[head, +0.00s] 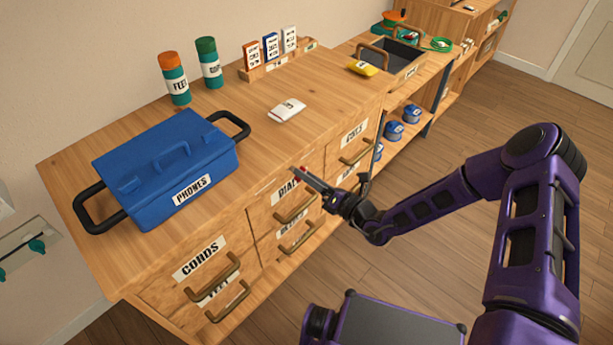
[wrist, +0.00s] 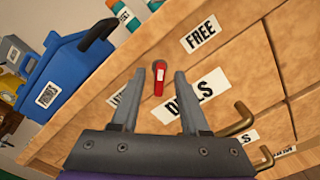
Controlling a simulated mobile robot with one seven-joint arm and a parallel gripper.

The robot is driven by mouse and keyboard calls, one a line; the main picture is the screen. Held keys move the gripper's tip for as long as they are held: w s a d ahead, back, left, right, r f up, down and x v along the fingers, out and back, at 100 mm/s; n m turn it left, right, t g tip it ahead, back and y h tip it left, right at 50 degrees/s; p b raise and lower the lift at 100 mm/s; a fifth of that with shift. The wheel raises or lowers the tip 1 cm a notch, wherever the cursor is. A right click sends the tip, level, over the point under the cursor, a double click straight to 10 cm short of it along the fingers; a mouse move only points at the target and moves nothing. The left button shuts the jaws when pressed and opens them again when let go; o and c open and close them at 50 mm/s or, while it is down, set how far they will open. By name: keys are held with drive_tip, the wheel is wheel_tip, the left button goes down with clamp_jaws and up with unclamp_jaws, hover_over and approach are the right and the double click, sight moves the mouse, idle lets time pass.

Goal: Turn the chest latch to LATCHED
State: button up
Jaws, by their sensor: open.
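The chest latch is a small red handle with a pale patch (wrist: 159,79), on the wooden chest's front. In the wrist view it stands between the tips of my gripper (wrist: 158,88), whose two grey fingers are apart with nothing held. Whether they touch the latch I cannot tell. A FREE label (wrist: 200,34) is to its upper right. Another label (wrist: 122,90) on the other side is mostly hidden by a finger. In the head view my gripper (head: 331,178) is at the chest front near the DIALS drawer, and a bit of red (head: 300,169) shows by one finger.
A blue PHONES case (head: 168,165) with black handles sits on the chest top (head: 250,150). Brass drawer handles (head: 296,209) stick out below my gripper. Two canisters (head: 176,85), a card rack (head: 268,68) and a white packet (head: 287,110) stand further back. Floor at right is clear.

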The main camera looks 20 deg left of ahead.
drive_tip(key=shift+a, duration=0.2)
clamp_jaws()
